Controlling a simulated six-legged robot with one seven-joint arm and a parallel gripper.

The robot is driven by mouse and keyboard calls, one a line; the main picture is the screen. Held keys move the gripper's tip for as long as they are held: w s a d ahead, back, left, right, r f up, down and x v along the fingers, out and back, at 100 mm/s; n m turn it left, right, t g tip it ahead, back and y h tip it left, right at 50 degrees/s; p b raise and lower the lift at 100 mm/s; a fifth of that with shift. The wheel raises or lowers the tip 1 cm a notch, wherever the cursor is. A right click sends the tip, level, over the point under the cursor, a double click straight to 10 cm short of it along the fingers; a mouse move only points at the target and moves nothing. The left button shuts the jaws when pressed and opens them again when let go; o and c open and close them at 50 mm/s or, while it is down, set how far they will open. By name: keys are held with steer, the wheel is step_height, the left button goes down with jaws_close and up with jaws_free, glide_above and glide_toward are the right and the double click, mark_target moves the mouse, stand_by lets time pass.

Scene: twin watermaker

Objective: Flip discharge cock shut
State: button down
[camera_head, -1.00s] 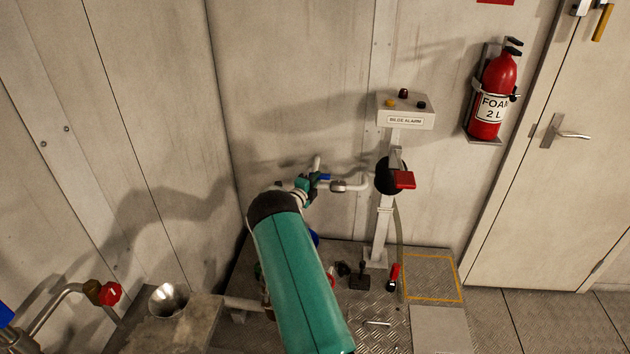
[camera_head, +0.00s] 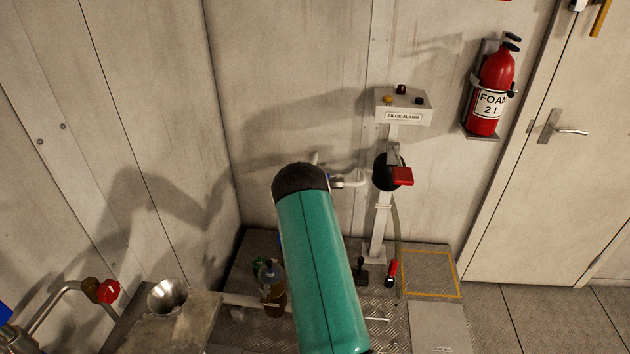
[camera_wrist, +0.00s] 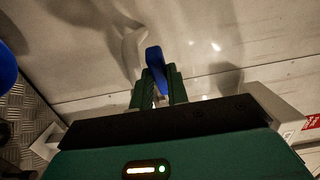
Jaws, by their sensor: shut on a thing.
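The discharge cock's blue lever (camera_wrist: 155,58) shows in the wrist view, standing up between the two green fingers of my gripper (camera_wrist: 159,86). The fingers are shut on it. Behind it a pale pipe (camera_wrist: 132,50) runs along the wall. In the head view my teal arm hides the gripper and nearly all of the lever. The white pipe (camera_head: 352,183) shows just right of my arm's dark joint. How far the lever is turned cannot be told.
A bilge alarm box (camera_head: 403,106) on a post with a red-handled black part stands right of the pipe. A bottle (camera_head: 272,288) stands on the plate left of my arm. A metal funnel (camera_head: 167,296) is at lower left. A fire extinguisher (camera_head: 493,92) hangs by the door.

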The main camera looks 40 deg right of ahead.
steer(key=s+d+n+t+y, duration=0.3)
steer(key=s+n+y, duration=0.5)
steer(key=n+y, duration=0.4)
steer(key=shift+d+t+y, duration=0.2)
steer(key=shift+t+y, duration=0.6)
steer(key=shift+y, duration=2.1)
steer(key=shift+s, duration=0.1)
steer(key=c, duration=1.6)
jaws_free()
steer(key=shift+c, duration=0.2)
steer(key=shift+d, duration=0.1)
steer(key=v, duration=1.3)
steer(key=shift+s+d, duration=0.2)
steer(key=shift+s, duration=0.15)
